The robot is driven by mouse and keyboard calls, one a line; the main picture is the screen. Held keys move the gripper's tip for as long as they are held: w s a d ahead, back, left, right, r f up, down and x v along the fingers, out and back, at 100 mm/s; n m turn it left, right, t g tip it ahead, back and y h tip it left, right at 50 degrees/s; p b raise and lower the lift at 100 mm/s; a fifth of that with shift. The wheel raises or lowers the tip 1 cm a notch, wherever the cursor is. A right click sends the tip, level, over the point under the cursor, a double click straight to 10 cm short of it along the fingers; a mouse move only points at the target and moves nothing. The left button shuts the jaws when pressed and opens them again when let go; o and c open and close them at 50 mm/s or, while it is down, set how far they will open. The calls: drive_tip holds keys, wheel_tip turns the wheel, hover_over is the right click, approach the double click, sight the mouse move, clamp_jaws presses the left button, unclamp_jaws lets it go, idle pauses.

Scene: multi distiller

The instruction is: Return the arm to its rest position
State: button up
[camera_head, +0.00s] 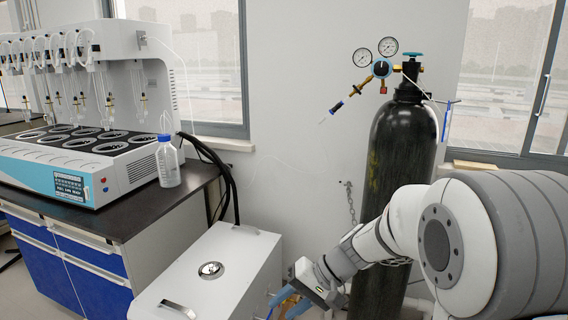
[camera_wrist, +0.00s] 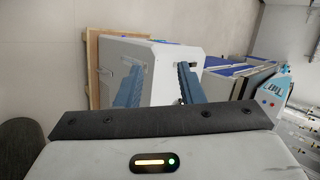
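My arm reaches in from the right in the head view, bent down and to the left. My gripper (camera_head: 283,300) is low in the head view, by the right side of the white cabinet (camera_head: 212,269), and partly cut off by the bottom edge. In the wrist view the two blue fingers of my gripper (camera_wrist: 160,84) stand well apart. Nothing is held between them. The white cabinet (camera_wrist: 151,59) shows beyond the fingers there. Whether the gripper touches the cabinet cannot be told.
A black gas cylinder (camera_head: 402,140) with gauges stands close behind my arm. At left, a multi-position distiller (camera_head: 120,158) and a clear bottle with a blue cap (camera_head: 168,166) stand on a dark-topped bench (camera_head: 140,203). Black hoses (camera_head: 222,170) hang between bench and wall.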

drive_tip(key=s+d+r+t+h+p, duration=0.3)
drive_tip(key=s+d+r+h+p, duration=0.5)
drive_tip(key=r, duration=1)
drive_tip(key=s+d+p, duration=0.4)
drive_tip(key=s+d, duration=0.2)
drive_tip(key=s, duration=0.1)
drive_tip(key=shift+s+h+p, duration=0.15)
drive_tip(key=shift+h+p, duration=0.25)
drive_tip(key=shift+d, duration=0.15)
